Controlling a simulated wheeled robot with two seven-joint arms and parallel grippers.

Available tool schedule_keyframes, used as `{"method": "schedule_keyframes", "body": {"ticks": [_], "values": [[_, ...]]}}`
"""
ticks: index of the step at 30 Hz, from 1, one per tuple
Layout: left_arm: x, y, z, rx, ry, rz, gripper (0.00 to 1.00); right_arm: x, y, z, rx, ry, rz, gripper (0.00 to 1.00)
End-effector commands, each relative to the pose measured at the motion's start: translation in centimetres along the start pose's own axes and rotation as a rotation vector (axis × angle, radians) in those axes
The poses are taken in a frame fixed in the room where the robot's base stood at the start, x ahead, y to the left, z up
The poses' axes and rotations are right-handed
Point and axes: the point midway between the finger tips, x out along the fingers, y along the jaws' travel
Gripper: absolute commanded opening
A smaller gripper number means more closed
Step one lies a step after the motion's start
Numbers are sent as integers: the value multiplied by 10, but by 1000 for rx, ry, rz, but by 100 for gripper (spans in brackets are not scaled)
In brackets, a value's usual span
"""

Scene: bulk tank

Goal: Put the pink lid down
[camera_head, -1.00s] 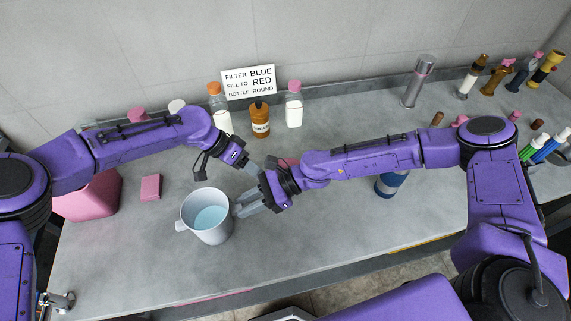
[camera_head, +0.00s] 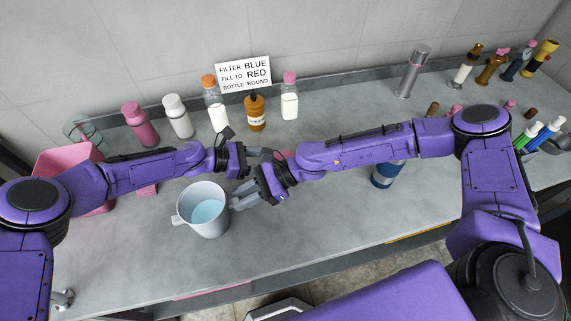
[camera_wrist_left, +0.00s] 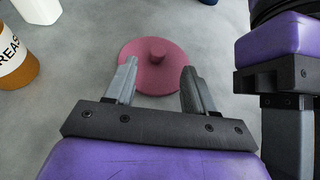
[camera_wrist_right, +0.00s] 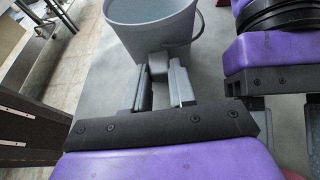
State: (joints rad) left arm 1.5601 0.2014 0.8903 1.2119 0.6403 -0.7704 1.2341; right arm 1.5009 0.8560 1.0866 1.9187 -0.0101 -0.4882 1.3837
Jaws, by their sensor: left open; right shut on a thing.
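The pink lid (camera_wrist_left: 152,80), a round disc with a small knob, lies flat, apparently on the grey counter, in the left wrist view. My left gripper (camera_wrist_left: 157,70) is open, its fingers on either side of the knob with gaps. In the head view the left gripper (camera_head: 262,153) is behind the right one, and the lid is mostly hidden by my arms. My right gripper (camera_head: 240,196) is shut on the handle of a grey jug (camera_head: 187,217) holding light blue liquid. The jug stands upright on the counter and also shows in the right wrist view (camera_wrist_right: 150,25).
An orange-brown labelled bottle (camera_head: 255,112), a pink-capped bottle (camera_head: 289,100) and other bottles stand along the back. A pink bin (camera_head: 62,162) is at left. A blue container (camera_head: 384,177) stands behind my right arm. The counter front right of the jug is clear (camera_head: 330,220).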

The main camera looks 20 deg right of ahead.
Motion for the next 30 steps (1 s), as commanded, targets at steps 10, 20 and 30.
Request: {"method": "schedule_keyframes", "body": {"ticks": [10, 20, 30], "values": [[52, 3, 4, 3, 0, -1, 54, 0, 0, 0, 0, 0, 0, 0], [57, 4, 4, 3, 0, 0, 35, 0, 0, 0, 0, 0, 0, 0], [56, 4, 4, 4, 0, 0, 0, 0, 0, 0, 0, 0, 0, 0]]}}
